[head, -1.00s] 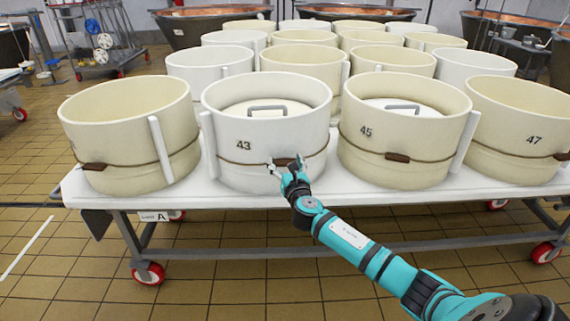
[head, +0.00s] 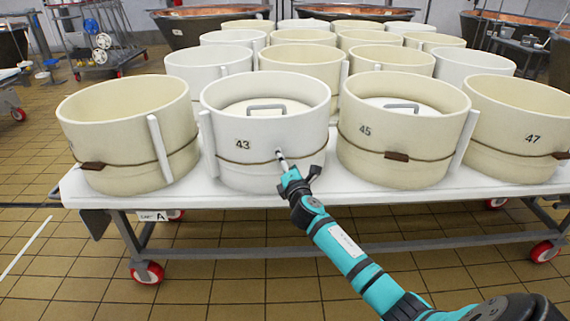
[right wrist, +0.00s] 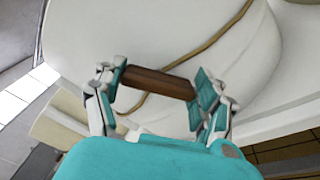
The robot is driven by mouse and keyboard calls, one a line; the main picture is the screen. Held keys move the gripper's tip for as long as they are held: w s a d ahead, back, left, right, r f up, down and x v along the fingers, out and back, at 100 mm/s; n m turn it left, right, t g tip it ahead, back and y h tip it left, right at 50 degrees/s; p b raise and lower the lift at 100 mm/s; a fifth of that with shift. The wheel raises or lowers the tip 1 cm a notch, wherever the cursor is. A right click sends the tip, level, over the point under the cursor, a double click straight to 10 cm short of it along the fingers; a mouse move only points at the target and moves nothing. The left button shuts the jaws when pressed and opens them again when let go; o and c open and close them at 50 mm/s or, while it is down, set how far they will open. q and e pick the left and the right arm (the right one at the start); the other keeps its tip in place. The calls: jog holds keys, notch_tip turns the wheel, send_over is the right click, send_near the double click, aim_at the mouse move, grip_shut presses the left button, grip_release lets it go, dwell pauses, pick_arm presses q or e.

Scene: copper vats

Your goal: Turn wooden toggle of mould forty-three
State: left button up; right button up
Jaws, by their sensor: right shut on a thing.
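Mould forty-three (head: 232,160) is a white round tub in the front row on the trolley, with a handled lid (head: 268,109) inside and a cord (head: 228,158) around it. Its brown wooden toggle (right wrist: 157,83) sits on the cord at the front. My right gripper (head: 283,158) is at the mould's front, and in the right wrist view its fingers are shut on the toggle's two ends. In the head view the gripper mostly hides the toggle. My left gripper is not in view.
Mould forty-five (head: 365,130) stands close on the right and an unnumbered-looking cream mould (head: 105,125) on the left, each with its own toggle. More moulds stand behind. The white trolley top (head: 215,192) has a narrow bare front edge. Copper vats (head: 215,22) stand at the back.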

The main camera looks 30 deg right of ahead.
jog(key=m, duration=0.5)
jog(key=shift+f, duration=0.25)
jog(key=shift+m, duration=0.4)
jog(key=o, duration=1.2)
jog(key=shift+r, duration=0.1)
jog(key=shift+c, duration=0.2)
jog(key=v, duration=1.2)
